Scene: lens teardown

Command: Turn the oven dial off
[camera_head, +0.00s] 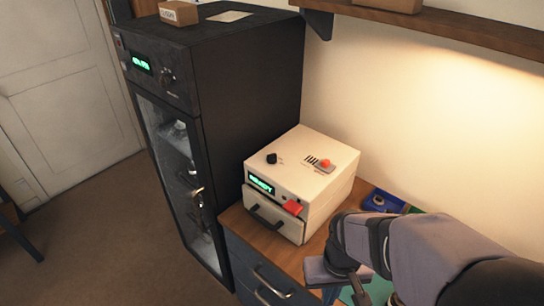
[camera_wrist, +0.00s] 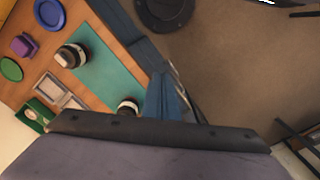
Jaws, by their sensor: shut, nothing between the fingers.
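A white box-shaped unit (camera_head: 318,198) stands on the wooden worktop, with a green display (camera_head: 261,185) on its front. A black dial (camera_head: 271,158) is on its top, near a round red button (camera_head: 326,163). The tall black cabinet (camera_head: 250,85) beside it has another dark dial (camera_head: 167,76) next to its green display. The pictures do not settle which dial is the oven's. My gripper (camera_head: 358,290) is shut and empty at the lower right, in front of the white unit and apart from both dials. Its fingertips are partly cut off by the frame's bottom edge.
The white unit's drawer front (camera_head: 273,216) has a black handle, with a red piece (camera_head: 292,207) above it. A wooden shelf (camera_head: 450,28) overhangs the wall. In the wrist view, a teal mat (camera_wrist: 108,75), lens parts (camera_wrist: 71,55), and blue and green plates (camera_wrist: 49,14) occupy the worktop.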

